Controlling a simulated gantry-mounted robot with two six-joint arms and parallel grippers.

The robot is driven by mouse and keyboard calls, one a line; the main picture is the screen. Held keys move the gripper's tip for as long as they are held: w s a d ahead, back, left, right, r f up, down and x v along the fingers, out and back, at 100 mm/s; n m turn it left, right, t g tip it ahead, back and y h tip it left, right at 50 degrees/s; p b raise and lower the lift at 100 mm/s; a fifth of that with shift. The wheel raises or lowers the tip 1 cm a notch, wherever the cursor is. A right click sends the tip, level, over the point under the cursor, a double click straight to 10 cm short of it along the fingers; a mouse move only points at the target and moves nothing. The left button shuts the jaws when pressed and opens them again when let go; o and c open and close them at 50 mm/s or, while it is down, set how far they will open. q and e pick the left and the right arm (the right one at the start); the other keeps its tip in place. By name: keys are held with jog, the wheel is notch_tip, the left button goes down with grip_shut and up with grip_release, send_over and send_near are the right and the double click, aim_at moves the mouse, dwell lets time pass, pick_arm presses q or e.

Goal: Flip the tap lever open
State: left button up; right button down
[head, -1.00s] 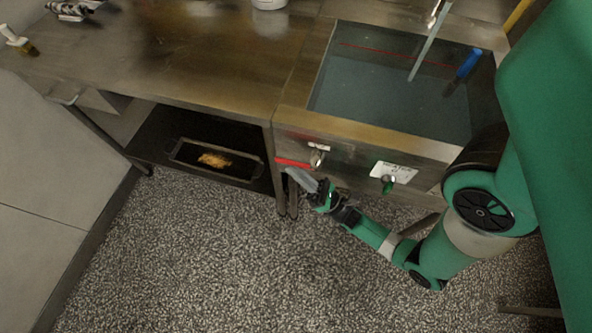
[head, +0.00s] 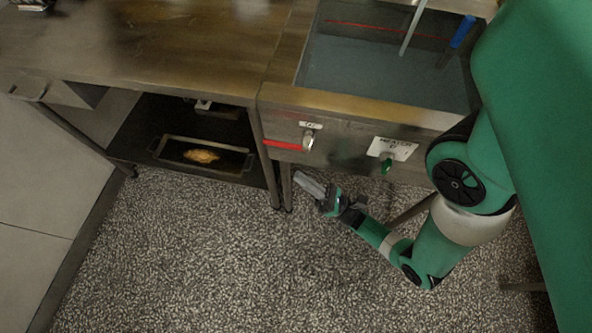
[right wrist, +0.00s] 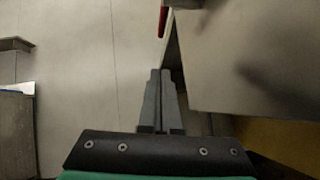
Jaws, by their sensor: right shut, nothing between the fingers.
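The tap (head: 309,139) is a small metal fitting on the front panel below the sink tank, with a red lever (head: 281,145) pointing left from it. A red piece, which looks like the lever's end, shows at the top of the right wrist view (right wrist: 163,20). My right gripper (head: 300,178) is shut and empty, below the red lever and apart from it in the head view. In the right wrist view its two grey fingers (right wrist: 160,78) are together, pointing up toward the red piece. My left gripper is not in view.
The sink tank (head: 360,106) holds liquid, with a blue-handled tool (head: 462,32) at its right. A green knob (head: 387,167) and white label (head: 392,149) are right of the tap. A tray (head: 172,154) lies on the shelf left. A table leg (head: 287,187) stands close to my gripper.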

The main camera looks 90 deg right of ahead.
jog(key=shift+v, duration=1.8)
jog(key=shift+w+f, duration=0.1)
jog(key=shift+w, duration=0.05)
